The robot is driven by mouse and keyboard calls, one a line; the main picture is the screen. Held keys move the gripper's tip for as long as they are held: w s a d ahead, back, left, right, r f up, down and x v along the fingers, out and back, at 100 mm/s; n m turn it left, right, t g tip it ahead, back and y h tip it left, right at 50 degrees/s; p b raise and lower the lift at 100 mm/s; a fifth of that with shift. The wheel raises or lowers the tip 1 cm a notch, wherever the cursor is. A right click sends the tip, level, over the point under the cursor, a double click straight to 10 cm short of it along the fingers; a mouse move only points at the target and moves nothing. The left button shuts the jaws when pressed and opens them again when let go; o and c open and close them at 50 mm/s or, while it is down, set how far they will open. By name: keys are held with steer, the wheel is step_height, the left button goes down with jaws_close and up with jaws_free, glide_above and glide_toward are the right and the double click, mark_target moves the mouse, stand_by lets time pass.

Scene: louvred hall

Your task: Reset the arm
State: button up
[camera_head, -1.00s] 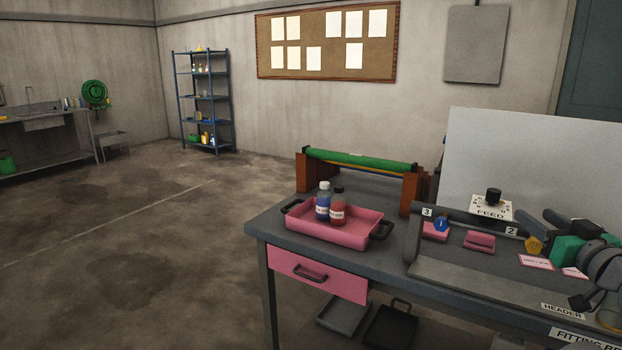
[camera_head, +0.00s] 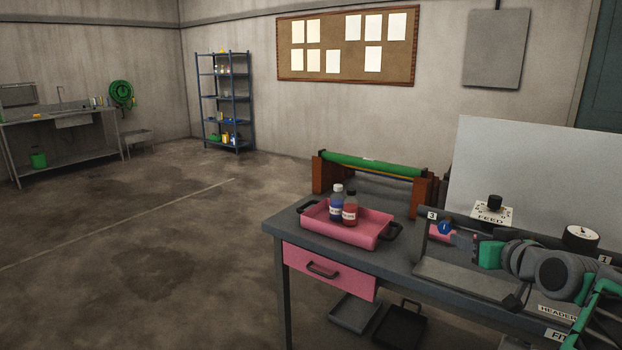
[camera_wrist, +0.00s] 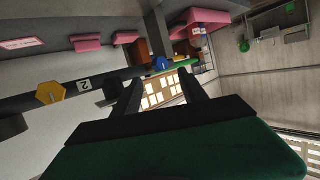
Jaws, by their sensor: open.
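My gripper (camera_head: 462,241) is at the end of my arm, low over the right part of the workbench (camera_head: 300,228), pointing left. In the wrist view its two dark fingers (camera_wrist: 161,88) stand apart with nothing held between them. A blue knob (camera_head: 445,228) sits by the number 3 label, close to the fingertips in the head view. The blue knob also shows beyond the fingers in the wrist view (camera_wrist: 162,64). Whether the fingers touch it, I cannot tell. A yellow hexagonal piece (camera_wrist: 50,92) shows at left in the wrist view; my arm hides that area in the head view.
A pink tray (camera_head: 366,240) holds a blue bottle (camera_head: 336,203) and a red bottle (camera_head: 350,210). Behind it stands a frame with a green roller (camera_head: 372,164). A FEED dial (camera_head: 493,211) and a gauge (camera_head: 581,238) stand near my arm. Floor at left is clear.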

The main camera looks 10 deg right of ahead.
steer(key=a+f+n+g+y+p, duration=0.1)
steer(key=a+f+g+p, duration=0.2)
steer(key=a, duration=0.9)
steer(key=a+f+n+g+y+p, duration=0.1)
steer(key=a+f+g+y+p, duration=0.15)
steer(key=a, duration=0.95)
steer(key=s+a+f+g+p, duration=0.2)
steer(key=s+a, duration=0.3)
steer(key=s, duration=0.2)
steer(key=s+a+f+g+h+p, duration=0.1)
steer(key=s+a+f+g+p, duration=0.1)
steer(key=s+a, duration=0.3)
steer(key=shift+s+a+f+g, duration=0.25)
steer(key=shift+s+f+g, duration=0.45)
steer(key=shift+s, duration=0.35)
steer(key=shift+r+h, duration=0.1)
steer(key=shift+h, duration=0.15)
